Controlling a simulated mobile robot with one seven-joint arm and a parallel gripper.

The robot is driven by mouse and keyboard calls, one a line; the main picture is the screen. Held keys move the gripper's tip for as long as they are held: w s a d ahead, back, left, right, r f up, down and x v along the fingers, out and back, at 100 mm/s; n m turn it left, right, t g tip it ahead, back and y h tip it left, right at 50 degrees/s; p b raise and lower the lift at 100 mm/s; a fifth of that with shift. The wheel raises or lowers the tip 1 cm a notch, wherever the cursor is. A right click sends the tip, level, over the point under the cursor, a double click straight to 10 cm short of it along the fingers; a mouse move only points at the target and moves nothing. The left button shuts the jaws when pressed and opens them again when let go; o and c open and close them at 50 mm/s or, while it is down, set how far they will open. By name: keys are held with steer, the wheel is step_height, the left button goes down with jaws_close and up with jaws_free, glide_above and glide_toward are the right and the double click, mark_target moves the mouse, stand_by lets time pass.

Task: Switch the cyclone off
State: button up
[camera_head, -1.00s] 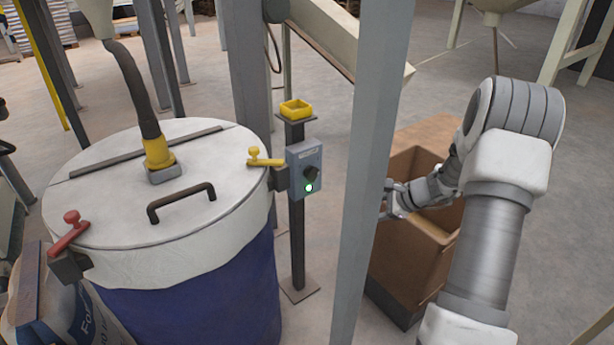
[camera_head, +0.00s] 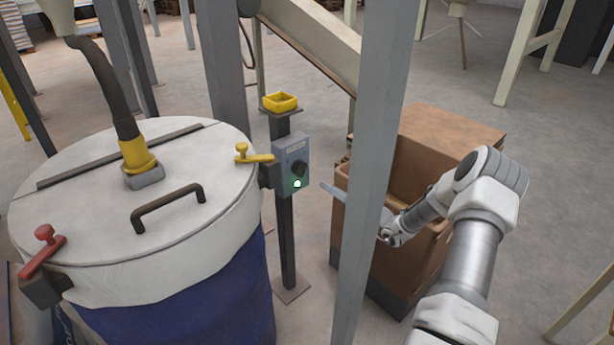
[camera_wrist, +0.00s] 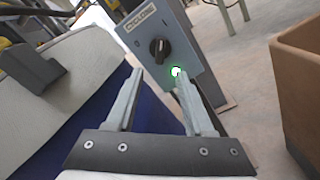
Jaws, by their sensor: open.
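The cyclone's control box (camera_head: 290,150) is a grey-blue box on a dark post, right of the big drum. It carries a black rotary knob (camera_head: 299,168) and a lit green lamp (camera_head: 297,184) below it. In the wrist view the box has a "CYCLONE" label (camera_wrist: 140,20), the knob (camera_wrist: 160,48) and the glowing lamp (camera_wrist: 176,71). My gripper (camera_wrist: 155,85) is open and empty, its fingers pointing at the box with the knob beyond and between the tips. In the head view a grey post partly hides my gripper; a finger (camera_head: 333,190) shows left of it.
A grey upright post (camera_head: 372,150) stands between the head camera and my gripper. A white-lidded blue drum (camera_head: 160,220) with yellow and red clamps is at left. A brown box (camera_head: 450,125) is at right. A yellow tray (camera_head: 281,102) tops the control post.

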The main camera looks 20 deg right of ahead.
mark_target(305, 172)
steer(key=b+x, duration=0.2)
steer(key=x, duration=0.9)
jaws_close()
